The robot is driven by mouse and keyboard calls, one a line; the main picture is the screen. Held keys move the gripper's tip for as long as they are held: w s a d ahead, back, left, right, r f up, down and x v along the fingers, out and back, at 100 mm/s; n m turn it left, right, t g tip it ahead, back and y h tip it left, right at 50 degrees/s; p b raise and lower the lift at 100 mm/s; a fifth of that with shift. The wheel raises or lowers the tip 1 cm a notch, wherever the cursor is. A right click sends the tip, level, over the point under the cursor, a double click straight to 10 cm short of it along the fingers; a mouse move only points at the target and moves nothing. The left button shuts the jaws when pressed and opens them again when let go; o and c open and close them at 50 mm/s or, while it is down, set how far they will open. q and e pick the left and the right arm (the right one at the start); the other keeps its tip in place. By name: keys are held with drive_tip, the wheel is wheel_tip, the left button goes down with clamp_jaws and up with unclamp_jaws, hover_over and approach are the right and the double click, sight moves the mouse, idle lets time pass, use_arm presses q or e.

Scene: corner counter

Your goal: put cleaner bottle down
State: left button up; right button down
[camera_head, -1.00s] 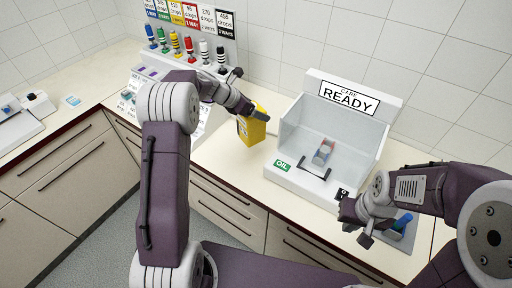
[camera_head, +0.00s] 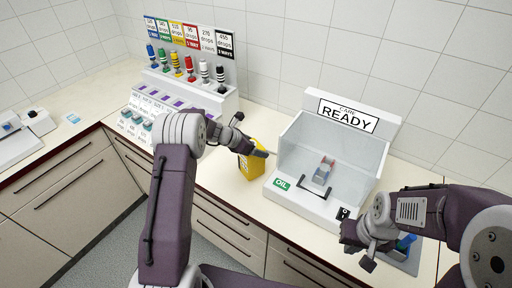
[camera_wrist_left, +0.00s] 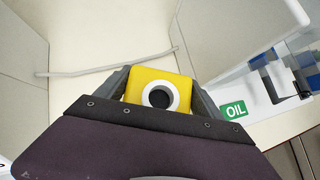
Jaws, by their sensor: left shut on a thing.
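The yellow cleaner bottle (camera_head: 251,166) is upright at the counter, just left of the clear-walled machine with the READY sign. My left gripper (camera_head: 257,151) is shut on its upper part. In the left wrist view the bottle (camera_wrist_left: 181,83) sits between the two fingers, with its white ring and dark round opening facing the camera. Its base is close to the counter top; I cannot tell whether it touches. My right gripper (camera_head: 360,245) is in front of the machine at the right, away from the bottle; its finger opening is unclear.
The READY machine (camera_head: 322,206), with a green OIL label, stands right of the bottle. A rack of dropper bottles (camera_head: 188,70) stands at the back left. A blue item (camera_head: 404,243) lies in a tray beside my right gripper. Counter (camera_head: 218,176) is bare left of the bottle.

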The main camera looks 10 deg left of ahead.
use_arm(q)
drive_tip(key=o, duration=2.1)
drive_tip(key=shift+s, duration=0.1)
drive_tip(key=v, duration=1.2)
drive_tip(key=s+d+f+m+g+y, duration=0.1)
drive_tip(key=s+f+m+y, duration=0.1)
drive_tip(key=s+m, duration=0.7)
drive_tip(key=s+d+f+m+g+y, duration=0.1)
drive_tip(key=s+f+m+g+y, duration=0.1)
drive_tip(key=s+m, duration=0.7)
drive_tip(key=s+d+f+m+g+y, duration=0.1)
drive_tip(key=s+f+m+g+y, duration=0.1)
drive_tip(key=s+m, duration=0.7)
drive_tip(key=shift+d+f+b, duration=0.25)
drive_tip(key=shift+d+b, duration=0.15)
drive_tip(key=shift+b, duration=0.05)
drive_tip(key=shift+s, duration=0.15)
